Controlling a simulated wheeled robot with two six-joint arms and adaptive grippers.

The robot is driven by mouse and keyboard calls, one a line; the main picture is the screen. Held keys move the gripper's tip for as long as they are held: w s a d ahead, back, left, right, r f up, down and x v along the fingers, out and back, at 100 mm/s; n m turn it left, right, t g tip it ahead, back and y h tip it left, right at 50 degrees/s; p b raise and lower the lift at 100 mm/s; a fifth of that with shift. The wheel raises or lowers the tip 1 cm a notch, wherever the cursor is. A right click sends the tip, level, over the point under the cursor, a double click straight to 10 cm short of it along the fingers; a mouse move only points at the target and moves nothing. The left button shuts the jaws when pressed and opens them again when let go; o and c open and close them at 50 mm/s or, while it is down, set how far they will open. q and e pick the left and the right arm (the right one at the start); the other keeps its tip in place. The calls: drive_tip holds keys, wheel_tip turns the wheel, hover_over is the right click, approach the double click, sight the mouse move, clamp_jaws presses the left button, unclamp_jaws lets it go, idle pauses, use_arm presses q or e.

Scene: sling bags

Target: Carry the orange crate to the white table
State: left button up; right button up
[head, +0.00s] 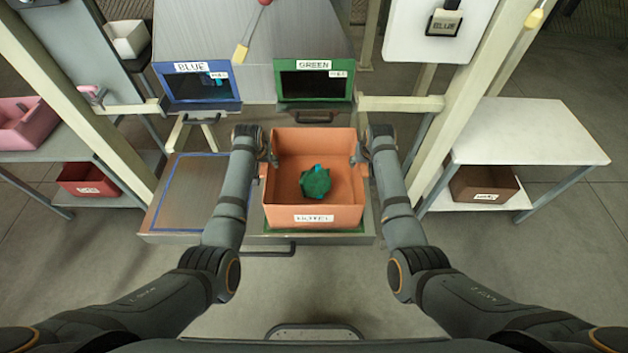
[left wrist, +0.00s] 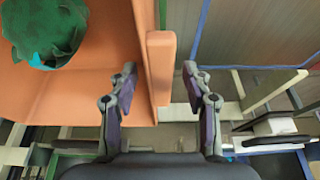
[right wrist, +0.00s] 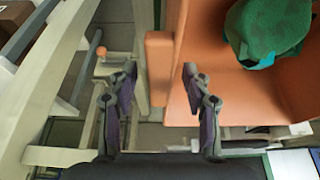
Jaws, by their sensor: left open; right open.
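The orange crate (head: 315,217), labelled HOTEL, stands on the metal shelf in front of me with a green bag (head: 316,183) inside. My left gripper (head: 268,150) is at its left wall; in the left wrist view the open fingers (left wrist: 158,82) stand on either side of the crate's wall edge (left wrist: 160,65), with gaps. My right gripper (head: 362,148) is at the right wall; in the right wrist view its open fingers (right wrist: 160,82) also straddle the wall edge (right wrist: 158,70), apart from it. The white table (head: 525,130) is on the right, its top bare.
A brown bin (head: 484,184) sits on the white table's lower shelf. A cream post (head: 470,85) stands between crate and table. Blue (head: 198,84) and green (head: 314,83) framed openings are behind the crate. A pink crate (head: 28,122) and red bin (head: 88,180) are at left.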

use_arm(q)
clamp_jaws()
use_arm(e)
clamp_jaws()
use_arm(q)
drive_tip(key=shift+r, duration=0.15)
use_arm(e)
drive_tip(key=shift+r, duration=0.15)
